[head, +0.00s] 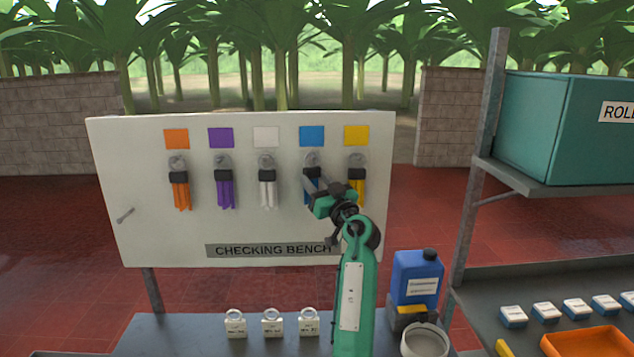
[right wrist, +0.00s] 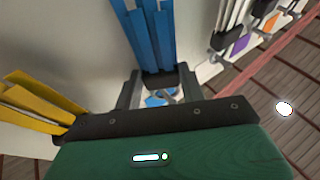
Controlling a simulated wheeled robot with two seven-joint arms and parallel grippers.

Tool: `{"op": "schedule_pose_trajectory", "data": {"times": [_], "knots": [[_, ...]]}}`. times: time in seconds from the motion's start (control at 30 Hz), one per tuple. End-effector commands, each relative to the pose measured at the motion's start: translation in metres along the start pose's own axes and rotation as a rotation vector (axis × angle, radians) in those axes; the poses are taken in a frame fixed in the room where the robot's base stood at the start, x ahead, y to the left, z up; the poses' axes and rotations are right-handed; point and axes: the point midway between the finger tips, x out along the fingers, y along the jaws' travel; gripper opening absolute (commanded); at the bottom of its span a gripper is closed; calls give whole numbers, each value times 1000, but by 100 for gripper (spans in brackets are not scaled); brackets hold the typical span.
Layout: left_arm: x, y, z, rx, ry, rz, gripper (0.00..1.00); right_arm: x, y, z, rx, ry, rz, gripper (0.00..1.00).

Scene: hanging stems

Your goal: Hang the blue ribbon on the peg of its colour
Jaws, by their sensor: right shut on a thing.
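The blue ribbon (head: 309,186) hangs on the white board below the blue square (head: 311,136), with a grey round ring or disc (head: 312,158) at its top. My right gripper (head: 312,176) is at the ribbon's dark band and partly hides the strips. In the right wrist view the blue strips (right wrist: 150,38) run up from the dark band, which sits between the two fingers (right wrist: 158,84), shut on it. The peg itself is hidden, so I cannot tell whether the ring is fully around it. My left gripper is not in view.
Orange (head: 181,192), purple (head: 224,190), white (head: 267,190) and yellow (head: 358,190) ribbons hang on the board (head: 150,235) under squares of their colours; yellow is close beside my gripper. A blue canister (head: 416,278) and three ringed tags (head: 272,325) stand below. A metal shelf (head: 560,190) is at right.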

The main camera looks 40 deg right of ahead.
Motion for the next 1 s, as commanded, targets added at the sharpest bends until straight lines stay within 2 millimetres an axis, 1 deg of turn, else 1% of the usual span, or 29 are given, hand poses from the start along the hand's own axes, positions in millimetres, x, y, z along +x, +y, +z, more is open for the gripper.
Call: {"op": "schedule_pose_trajectory", "data": {"times": [0.2,0.23,0.3,0.37,0.87,1.0], "knots": [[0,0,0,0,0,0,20,0,0,0,0,0,0,19],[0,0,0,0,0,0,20,0,0,0,0,0,0,43],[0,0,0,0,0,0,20,0,0,0,0,0,0,56],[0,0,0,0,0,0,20,0,0,0,0,0,1,66],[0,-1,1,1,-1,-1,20,-1,2,-2,-3,4,5,66],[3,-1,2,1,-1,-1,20,-10,2,-1,-2,4,6,66]]}}
